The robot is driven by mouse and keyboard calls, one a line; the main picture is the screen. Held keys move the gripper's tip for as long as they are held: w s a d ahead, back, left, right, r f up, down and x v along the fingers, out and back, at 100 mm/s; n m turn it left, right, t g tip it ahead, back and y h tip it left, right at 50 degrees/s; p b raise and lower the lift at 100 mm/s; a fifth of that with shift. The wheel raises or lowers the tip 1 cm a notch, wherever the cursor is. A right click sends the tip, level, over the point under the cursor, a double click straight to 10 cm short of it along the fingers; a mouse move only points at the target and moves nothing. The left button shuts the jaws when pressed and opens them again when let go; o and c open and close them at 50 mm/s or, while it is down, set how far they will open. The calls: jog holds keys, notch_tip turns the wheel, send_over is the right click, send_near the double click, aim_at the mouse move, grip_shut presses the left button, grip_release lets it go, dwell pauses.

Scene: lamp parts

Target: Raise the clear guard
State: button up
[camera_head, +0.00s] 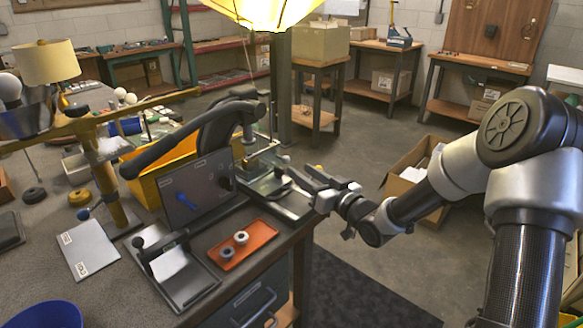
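A small bench fixture (290,197) with a metal base plate stands near the right edge of the workbench, beyond the dark upright panel. The clear guard (263,135) is hard to make out; a faint see-through sheet with thin edges seems to stand upright over the fixture, partly behind the black curved arm. Whether it is fully lowered cannot be told. My gripper (297,167) reaches in from the right, just right of the guard and above the fixture's plate. Its two fingers look apart with nothing between them. Contact with the guard cannot be made out.
A yellow bin (165,178) and a dark panel (196,190) stand left of the fixture. An orange tray (243,245) with two small rings and a grey clipboard-like plate (185,283) lie nearer. A yellow lampshade (265,12) hangs above.

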aim_at(289, 162)
jog(key=x, duration=0.5)
jog(key=shift+w+a, duration=0.25)
